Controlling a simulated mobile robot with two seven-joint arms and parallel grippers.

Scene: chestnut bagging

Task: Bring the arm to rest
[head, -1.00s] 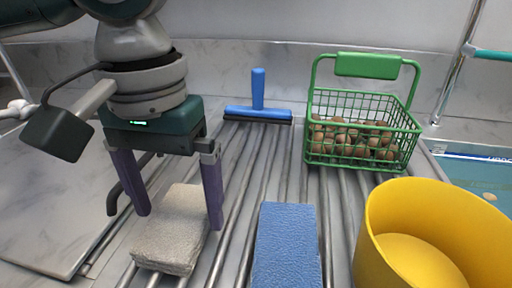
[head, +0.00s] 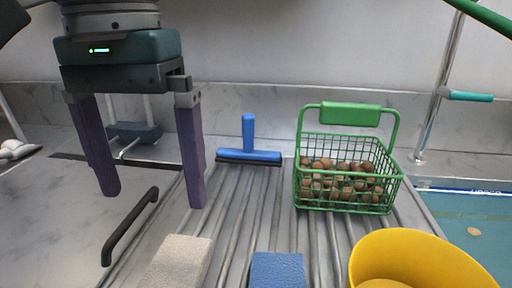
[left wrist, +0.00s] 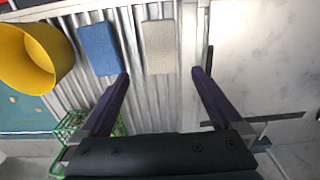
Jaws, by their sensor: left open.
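My left gripper (head: 152,200) is in the upper left of the head view, with its two purple fingers spread wide and nothing between them. It hangs above the left side of the ribbed metal rack (head: 240,215). In the left wrist view the fingers (left wrist: 160,75) are also apart and empty. A beige sponge (head: 180,262) lies on the rack below and in front of the gripper. It also shows in the left wrist view (left wrist: 158,47), beyond the fingertips. My right gripper is not in view.
A green wire basket (head: 345,190) of chestnuts (head: 345,180) stands on the rack. A blue sponge (head: 278,271) and yellow bucket (head: 420,258) are in front. A black handle (head: 130,227) is at left. Water (head: 465,230) lies at right.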

